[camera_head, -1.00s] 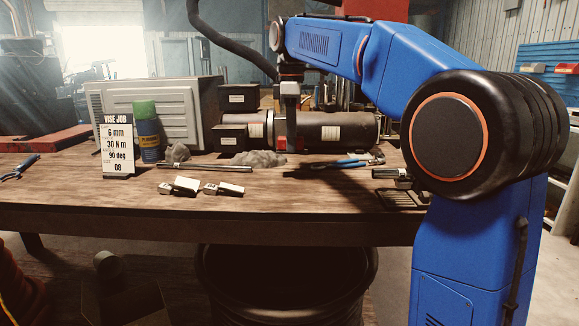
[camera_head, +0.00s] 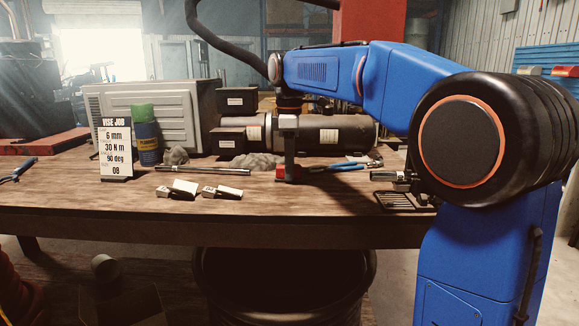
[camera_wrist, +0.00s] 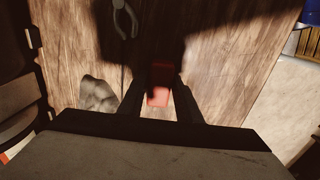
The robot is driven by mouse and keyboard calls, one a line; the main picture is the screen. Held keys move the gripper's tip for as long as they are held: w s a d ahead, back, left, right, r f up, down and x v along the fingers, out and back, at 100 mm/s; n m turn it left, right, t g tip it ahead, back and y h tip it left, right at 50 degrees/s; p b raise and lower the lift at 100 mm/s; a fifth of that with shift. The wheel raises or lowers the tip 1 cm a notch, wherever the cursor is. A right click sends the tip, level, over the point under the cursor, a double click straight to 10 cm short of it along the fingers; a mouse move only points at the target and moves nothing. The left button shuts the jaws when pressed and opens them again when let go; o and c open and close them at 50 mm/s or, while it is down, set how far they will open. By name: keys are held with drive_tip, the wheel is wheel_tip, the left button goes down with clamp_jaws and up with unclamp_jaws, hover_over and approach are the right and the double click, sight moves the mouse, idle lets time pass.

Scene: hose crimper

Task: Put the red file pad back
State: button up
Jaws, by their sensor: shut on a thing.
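The red file pad (camera_head: 281,175) is a small red block at the tip of my gripper (camera_head: 288,177). In the head view it sits low, at or just above the wooden table, to the left of the blue-handled pliers; I cannot tell whether it touches the wood. In the wrist view the red pad (camera_wrist: 159,92) lies between the two dark fingers of my gripper (camera_wrist: 160,100), its near part lit and its far part in shadow. The gripper is shut on it.
Blue-handled pliers (camera_head: 345,166) lie right of the gripper. A grey rag (camera_head: 256,161), a metal rod (camera_head: 216,169) and pale blocks (camera_head: 184,188) lie left. A dark cylindrical machine (camera_head: 335,135) stands behind. The table front (camera_head: 320,205) is clear.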

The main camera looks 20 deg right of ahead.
drive_tip(key=o, duration=1)
wheel_tip(320, 180, up, 12)
drive_tip(key=shift+r, duration=0.15)
drive_tip(key=shift+s, duration=0.1)
